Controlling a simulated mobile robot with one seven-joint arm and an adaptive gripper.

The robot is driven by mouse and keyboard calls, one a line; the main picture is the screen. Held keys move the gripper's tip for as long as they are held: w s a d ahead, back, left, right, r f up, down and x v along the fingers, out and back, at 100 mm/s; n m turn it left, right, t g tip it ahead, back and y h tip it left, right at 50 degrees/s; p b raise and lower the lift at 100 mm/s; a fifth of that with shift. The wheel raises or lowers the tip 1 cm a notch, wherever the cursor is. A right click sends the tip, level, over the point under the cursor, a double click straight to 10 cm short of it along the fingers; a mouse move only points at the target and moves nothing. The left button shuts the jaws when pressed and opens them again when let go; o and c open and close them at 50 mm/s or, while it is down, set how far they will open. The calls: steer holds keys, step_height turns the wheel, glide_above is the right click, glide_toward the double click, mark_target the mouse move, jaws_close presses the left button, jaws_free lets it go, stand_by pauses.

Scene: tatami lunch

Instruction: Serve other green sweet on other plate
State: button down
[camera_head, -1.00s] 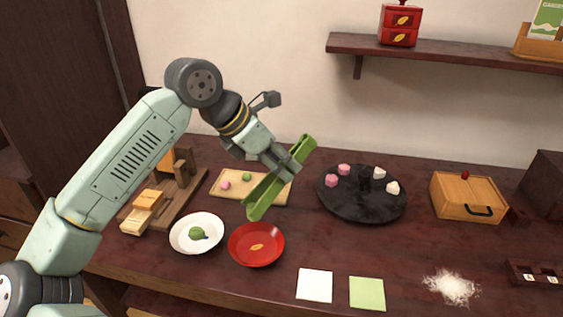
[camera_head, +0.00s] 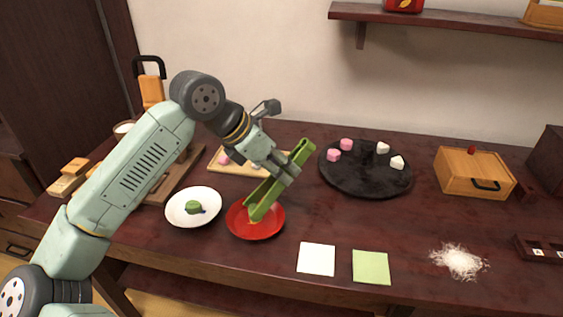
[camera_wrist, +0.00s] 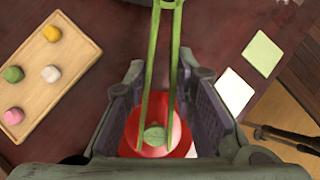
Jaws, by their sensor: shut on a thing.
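My gripper (camera_head: 284,172) is shut on green tongs (camera_head: 301,155), which point down to the left over the red plate (camera_head: 270,230). In the wrist view the tongs (camera_wrist: 152,66) run between my fingers. A green sweet (camera_wrist: 154,135) lies between their tips, in front of the red plate (camera_wrist: 178,142). I cannot tell whether it touches the plate. Another green sweet (camera_head: 193,207) sits on the white plate (camera_head: 178,217) to the left. The wooden board (camera_wrist: 73,72) holds a green sweet (camera_wrist: 13,74) and pink, white and yellow ones.
A dark round tray (camera_head: 365,181) with pink and white sweets stands to the right. A wooden box (camera_head: 462,172) is beyond it. A white napkin (camera_head: 316,259) and a green napkin (camera_head: 371,267) lie at the front. White powder (camera_head: 458,261) is spilled at front right.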

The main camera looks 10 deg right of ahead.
steer(key=c, duration=1.7)
jaws_free()
step_height(320, 180, up, 10)
steer(key=p, duration=0.5)
